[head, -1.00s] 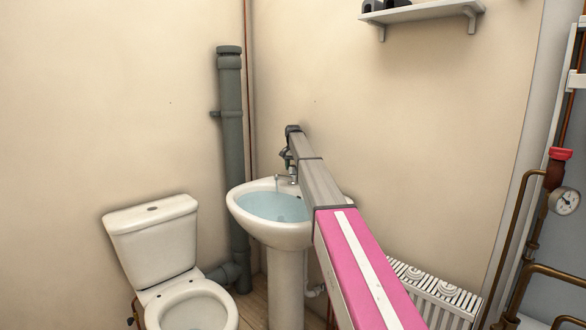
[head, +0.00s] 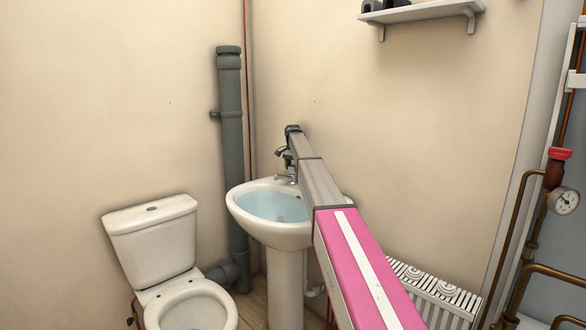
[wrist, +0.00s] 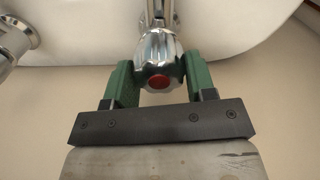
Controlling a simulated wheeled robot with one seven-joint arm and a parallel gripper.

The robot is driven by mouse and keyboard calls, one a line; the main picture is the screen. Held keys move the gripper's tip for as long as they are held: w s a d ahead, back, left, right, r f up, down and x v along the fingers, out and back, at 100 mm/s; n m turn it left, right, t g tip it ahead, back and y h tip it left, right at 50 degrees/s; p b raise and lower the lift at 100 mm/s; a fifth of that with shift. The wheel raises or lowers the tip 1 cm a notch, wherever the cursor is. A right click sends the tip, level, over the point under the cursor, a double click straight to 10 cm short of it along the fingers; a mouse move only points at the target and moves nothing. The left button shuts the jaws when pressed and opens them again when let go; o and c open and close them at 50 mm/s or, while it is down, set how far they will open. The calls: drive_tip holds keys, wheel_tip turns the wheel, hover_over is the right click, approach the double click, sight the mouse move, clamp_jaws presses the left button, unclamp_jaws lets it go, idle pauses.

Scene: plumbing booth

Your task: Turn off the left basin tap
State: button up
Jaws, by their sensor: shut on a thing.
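The white basin (head: 240,205) stands on its pedestal and holds blue water. The left basin tap shows in the wrist view as a chrome tap head (wrist: 155,52) with a red dot on its end. My gripper (wrist: 160,82) is shut on this tap head, one green finger on each side. In the head view my gripper (head: 284,152) is small, above the back of the basin, and my arm hides part of the basin's right side. A chrome spout (head: 285,178) shows below it, with no visible stream of water.
A second chrome tap (wrist: 14,40) is at the left edge of the wrist view. A toilet (head: 155,245) and a grey soil pipe (head: 232,150) stand left of the basin. A radiator (head: 440,290) is at lower right, and a shelf (head: 425,12) is above.

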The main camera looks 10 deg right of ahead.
sight(293, 165)
drive_tip(key=o, duration=0.9)
drive_tip(key=shift+r, duration=0.15)
wheel_tip(293, 165, up, 11)
drive_tip(key=shift+f, duration=0.2)
